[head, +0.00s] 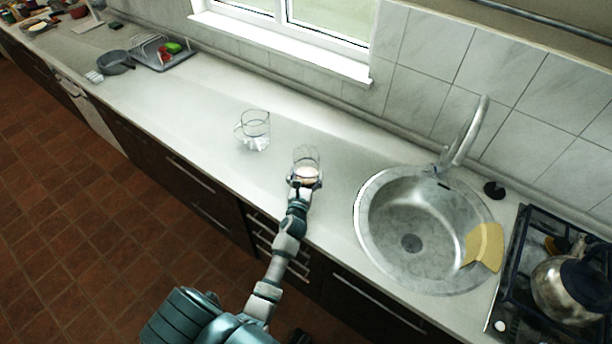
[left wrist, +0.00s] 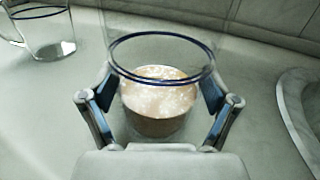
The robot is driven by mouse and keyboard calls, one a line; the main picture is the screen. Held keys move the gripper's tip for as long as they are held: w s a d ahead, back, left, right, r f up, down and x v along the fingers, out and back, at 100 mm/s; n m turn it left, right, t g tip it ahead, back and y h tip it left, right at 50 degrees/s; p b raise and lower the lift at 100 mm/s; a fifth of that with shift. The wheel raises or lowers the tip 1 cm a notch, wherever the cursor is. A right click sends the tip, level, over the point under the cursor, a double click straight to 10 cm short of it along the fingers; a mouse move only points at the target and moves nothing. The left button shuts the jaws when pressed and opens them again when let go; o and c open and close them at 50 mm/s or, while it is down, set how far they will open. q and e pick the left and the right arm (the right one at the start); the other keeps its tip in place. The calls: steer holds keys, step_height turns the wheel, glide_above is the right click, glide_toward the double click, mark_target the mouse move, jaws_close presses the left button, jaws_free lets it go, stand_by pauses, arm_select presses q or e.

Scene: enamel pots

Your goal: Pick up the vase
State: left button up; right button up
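A clear glass vessel (head: 307,155) with a dark ring near its rim and a pale brownish bottom stands upright on the counter, left of the sink. It is the likeliest vase. It also fills the middle of the left wrist view (left wrist: 160,118). My left gripper (head: 304,182) is at its near side. In the left wrist view my left gripper's fingers (left wrist: 158,98) lie on either side of the vessel, close against its walls. Whether they press on it I cannot tell.
A clear glass mug (head: 254,131) with a handle stands to the left. The round metal sink (head: 385,245) and its tap (head: 465,135) are to the right, then a stove with a kettle (head: 570,292). Counter further left is free up to a grey pan (head: 116,62).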

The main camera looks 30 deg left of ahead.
mark_target(310, 158)
arm_select(q)
steer(key=shift+d, duration=0.1)
steer(key=shift+c, duration=1.4)
steer(key=shift+d, duration=0.2)
steer(key=shift+d+r, duration=0.15)
steer(key=shift+d, duration=0.25)
steer(key=shift+d+r, duration=0.1)
steer(key=shift+r, duration=0.2)
steer(key=shift+a+r+p, duration=0.3)
steer(key=shift+r, duration=0.1)
steer(key=shift+a+r+p, duration=0.2)
steer(key=shift+r, duration=0.3)
steer(key=shift+a+r+p, duration=0.15)
steer(key=shift+r+p, duration=0.05)
steer(key=shift+r, duration=0.3)
steer(key=a+r+v, duration=0.1)
steer(key=v, duration=1.5)
steer(key=shift+s+r, duration=0.25)
steer(key=shift+r, duration=0.05)
arm_select(e)
steer(key=shift+w+d+r, duration=0.1)
steer(key=shift+d+r, duration=0.3)
steer(key=shift+r, duration=0.1)
arm_select(q)
steer(key=shift+w, duration=0.1)
